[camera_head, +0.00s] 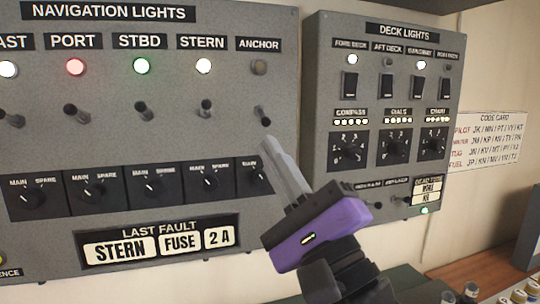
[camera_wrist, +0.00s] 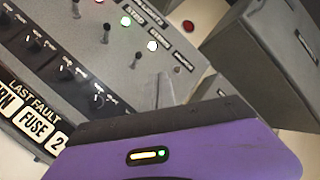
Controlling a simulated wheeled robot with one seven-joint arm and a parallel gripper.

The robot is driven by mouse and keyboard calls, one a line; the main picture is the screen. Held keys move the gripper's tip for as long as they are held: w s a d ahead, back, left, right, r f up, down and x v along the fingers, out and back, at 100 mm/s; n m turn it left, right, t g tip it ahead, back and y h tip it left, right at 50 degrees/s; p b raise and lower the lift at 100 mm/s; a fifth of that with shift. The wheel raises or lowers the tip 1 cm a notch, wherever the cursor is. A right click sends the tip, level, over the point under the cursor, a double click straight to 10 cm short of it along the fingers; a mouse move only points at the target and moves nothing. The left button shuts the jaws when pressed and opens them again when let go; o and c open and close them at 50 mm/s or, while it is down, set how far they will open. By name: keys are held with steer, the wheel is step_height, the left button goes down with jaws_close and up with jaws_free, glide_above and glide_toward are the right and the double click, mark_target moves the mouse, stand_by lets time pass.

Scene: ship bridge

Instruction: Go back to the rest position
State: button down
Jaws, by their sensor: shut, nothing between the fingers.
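My gripper (camera_head: 269,146) is in front of the navigation lights panel (camera_head: 110,138) in the head view, its purple body at lower right. Its grey fingers are together and empty, pointing up and left. The tips show just below the anchor toggle (camera_head: 262,117); I cannot tell whether they touch it. The anchor lamp (camera_head: 259,68) is dark. In the wrist view the fingers (camera_wrist: 164,90) look pale and blurred against the panel.
The stern (camera_head: 204,65), STBD (camera_head: 141,65) and port (camera_head: 75,67) lamps are lit. The deck lights panel (camera_head: 317,60) stands close on the right, partly behind my gripper. A code card (camera_head: 490,140) hangs on the wall. A wooden desk (camera_head: 480,272) is at lower right.

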steer(key=s+d+f+n+h, duration=0.3)
steer(key=s+d+f+n, duration=0.1)
steer(key=f, duration=0.4)
steer(key=s+d+f+n+h, duration=0.3)
steer(key=d+f+n, duration=0.15)
steer(key=f, duration=0.35)
steer(key=s+d+f+n+h, duration=0.3)
steer(key=s+d+f+n, duration=0.15)
steer(key=f, duration=0.35)
steer(key=s+d+f+n+g+h, duration=0.2)
steer(key=s+f+g, duration=0.1)
steer(key=s+f, duration=0.6)
steer(key=s+d+f+n+g+h, duration=0.2)
steer(key=s+f, duration=0.8)
steer(key=s, duration=0.5)
steer(key=shift+s+d+g, duration=0.2)
steer(key=shift+d+g, duration=0.6)
steer(key=shift+g, duration=0.2)
